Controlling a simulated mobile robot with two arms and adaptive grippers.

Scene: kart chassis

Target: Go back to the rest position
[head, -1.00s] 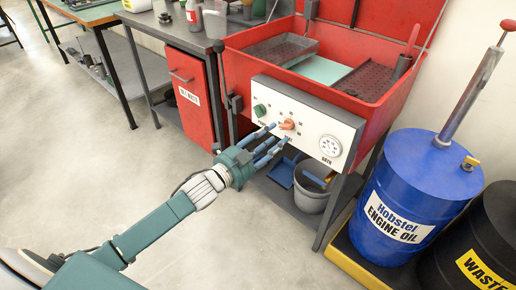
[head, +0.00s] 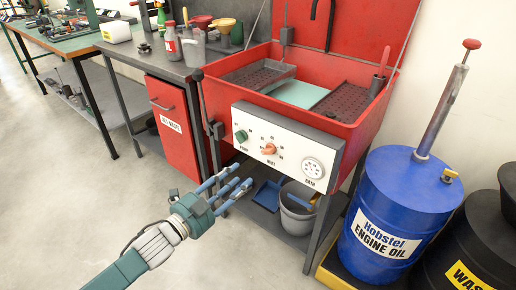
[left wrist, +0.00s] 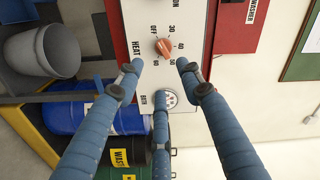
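My left gripper (head: 230,188) is in front of and below the red parts washer's white control panel (head: 281,167). Its blue fingers are spread and empty, apart from the panel. The orange heat knob (head: 270,149) sits mid-panel, between the green knob (head: 241,136) and the round bath dial (head: 312,168). In the left wrist view the heat knob (left wrist: 163,47) shows beyond the spread fingertips (left wrist: 160,80), with nothing held between them. My right gripper is in neither view.
The red washer basin (head: 345,129) stands on a dark frame with a grey bucket (head: 296,212) on its lower shelf. A blue oil drum (head: 397,205) and a black waste drum (head: 465,245) stand at right. A workbench with a red cabinet (head: 176,112) is at left. Floor at lower left is clear.

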